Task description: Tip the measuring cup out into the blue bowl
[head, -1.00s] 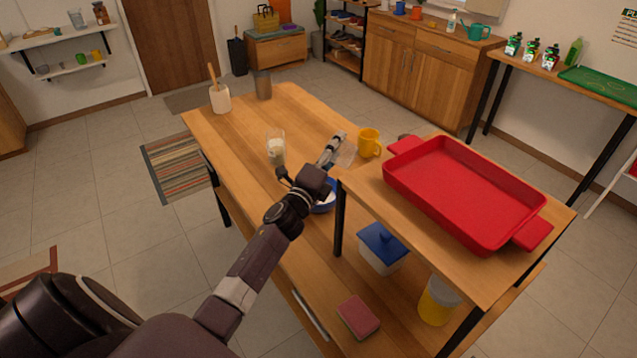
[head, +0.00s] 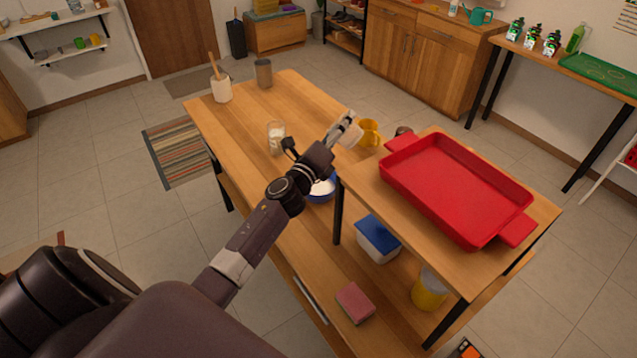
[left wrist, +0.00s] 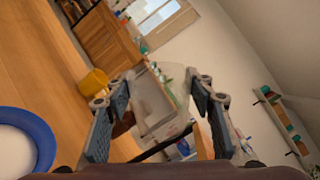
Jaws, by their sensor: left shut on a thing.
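My left gripper (head: 345,126) reaches over the table from the left, beyond the blue bowl. It is shut on the measuring cup (head: 354,136), a clear, pale vessel close to the yellow mug. In the left wrist view the see-through cup (left wrist: 160,105) sits between the two fingers of the gripper (left wrist: 163,100). Its tilt and contents are hard to make out. The blue bowl (head: 318,199) stands on the table, partly hidden by my left wrist, with something white inside. Its blue rim (left wrist: 46,140) shows at the lower left of the left wrist view. My right gripper is out of view.
A yellow mug (head: 370,132) stands just right of the cup. A glass with pale contents (head: 275,138) stands left of my wrist. A red tray (head: 455,190) rests on the raised shelf at right. A crock (head: 221,90) and a grey-brown canister (head: 264,73) stand at the far end.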

